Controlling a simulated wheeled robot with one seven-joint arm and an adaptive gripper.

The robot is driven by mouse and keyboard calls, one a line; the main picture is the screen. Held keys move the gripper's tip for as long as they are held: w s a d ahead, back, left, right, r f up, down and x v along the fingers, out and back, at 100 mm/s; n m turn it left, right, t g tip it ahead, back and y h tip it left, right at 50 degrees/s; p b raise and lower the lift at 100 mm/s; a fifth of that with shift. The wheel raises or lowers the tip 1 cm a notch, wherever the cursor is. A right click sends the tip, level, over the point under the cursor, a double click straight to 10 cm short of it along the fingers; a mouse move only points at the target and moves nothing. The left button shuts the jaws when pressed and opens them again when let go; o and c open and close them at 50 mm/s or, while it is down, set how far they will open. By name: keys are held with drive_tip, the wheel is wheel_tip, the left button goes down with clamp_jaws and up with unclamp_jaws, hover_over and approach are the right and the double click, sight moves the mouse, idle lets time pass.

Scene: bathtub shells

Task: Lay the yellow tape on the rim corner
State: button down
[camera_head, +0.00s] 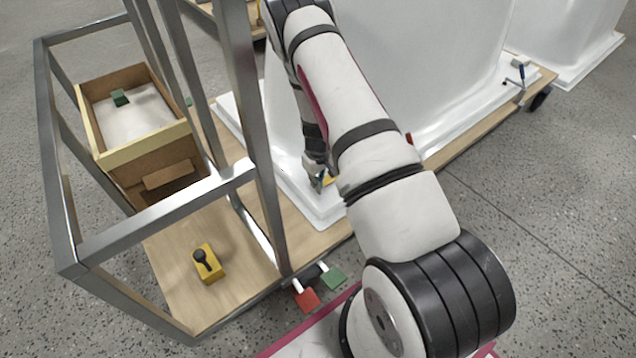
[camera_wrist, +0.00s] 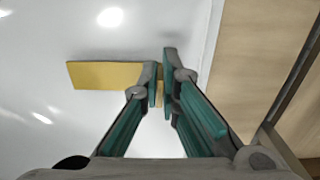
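The yellow tape (camera_wrist: 105,75) is a flat strip in the wrist view, reaching left from my fingertips over the white bathtub shell. My gripper (camera_wrist: 160,85) is nearly closed, with a narrow yellow-tan part of the tape between its fingertips. In the head view, my gripper (camera_head: 318,178) is low beside the shell, with a small bit of yellow tape (camera_head: 328,181) at its tips. The white rim corner (camera_head: 322,215) is just below and in front of it. I cannot tell whether the tape touches the rim. My arm hides part of the shell.
A metal frame (camera_head: 262,130) stands left of my arm. Red (camera_head: 307,299) and green (camera_head: 333,278) tags hang at the board's front edge.

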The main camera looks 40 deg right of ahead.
drive_tip(key=shift+f, duration=0.35)
drive_tip(key=shift+f+b, duration=0.2)
drive_tip(key=shift+b, duration=0.25)
idle(0.5)
drive_tip(key=c, duration=1.2)
unclamp_jaws()
drive_tip(key=shift+c, duration=0.2)
drive_tip(key=shift+r+p, duration=2.05)
drive_tip(key=shift+r, duration=1.5)
